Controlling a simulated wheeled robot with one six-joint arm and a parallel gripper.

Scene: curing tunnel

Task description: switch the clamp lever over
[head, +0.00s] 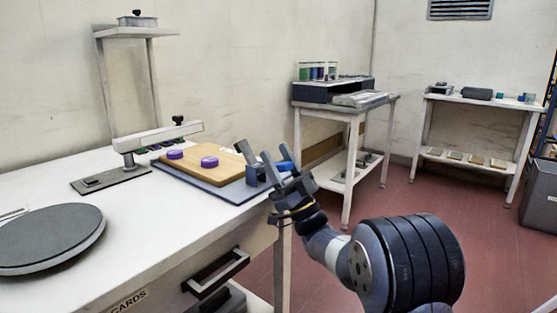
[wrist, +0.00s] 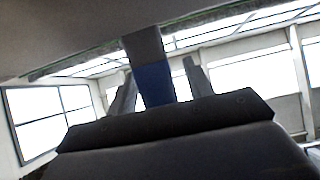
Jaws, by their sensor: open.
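My gripper (head: 274,158) is at the right end of the bench, by the edge of the blue-grey plate under the wooden board. Its fingers are apart and point up. A blue lever handle (head: 285,166), which looks like the clamp lever, shows among the fingers. In the wrist view, the blue and grey lever (wrist: 153,82) stands between the two grey fingers (wrist: 160,88). I cannot tell whether either finger touches it. The clamp's base is partly hidden by my gripper.
A drawer handle (head: 216,272) juts from the bench front. Red floor lies open on the right.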

